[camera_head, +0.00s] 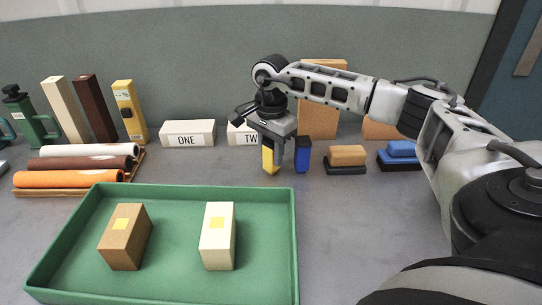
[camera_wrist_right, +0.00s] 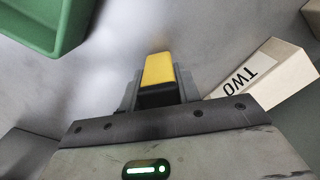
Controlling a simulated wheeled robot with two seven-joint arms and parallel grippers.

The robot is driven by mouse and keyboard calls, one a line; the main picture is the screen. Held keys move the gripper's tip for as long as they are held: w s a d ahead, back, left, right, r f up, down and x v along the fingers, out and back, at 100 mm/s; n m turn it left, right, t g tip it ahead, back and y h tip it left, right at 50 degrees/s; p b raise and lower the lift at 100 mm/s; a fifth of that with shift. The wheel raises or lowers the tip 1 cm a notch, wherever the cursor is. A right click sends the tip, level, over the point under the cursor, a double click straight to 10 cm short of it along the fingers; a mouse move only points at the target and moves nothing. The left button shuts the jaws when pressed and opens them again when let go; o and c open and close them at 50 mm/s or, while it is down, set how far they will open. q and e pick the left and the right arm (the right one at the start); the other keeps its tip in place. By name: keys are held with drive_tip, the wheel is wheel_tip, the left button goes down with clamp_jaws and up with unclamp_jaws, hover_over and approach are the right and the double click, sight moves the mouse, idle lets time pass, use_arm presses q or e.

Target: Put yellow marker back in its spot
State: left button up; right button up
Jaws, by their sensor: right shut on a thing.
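The yellow marker (camera_head: 268,159) is a short upright block with a dark part, in my right gripper (camera_head: 275,148). In the right wrist view, the marker (camera_wrist_right: 158,69) sits between the two grey fingers (camera_wrist_right: 157,90), which are shut on it. In the head view it is just left of an upright blue marker (camera_head: 303,155) with a dark top, in front of the TWO block. I cannot tell whether its lower end touches the table. My left gripper is out of view.
A green tray (camera_head: 190,189) with two yellow-marked blocks stands in front. White blocks ONE (camera_head: 188,134) and TWO (camera_head: 236,134) stand behind. Brown (camera_head: 347,156) and blue (camera_head: 400,152) erasers lie to the right. Rolls (camera_head: 68,180) and upright tools are at left.

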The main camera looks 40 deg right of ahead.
drive_tip(key=shift+f, duration=0.15)
drive_tip(key=o, duration=0.8)
wheel_tip(320, 180, up, 12)
drive_tip(key=shift+r, duration=0.25)
idle(0.4)
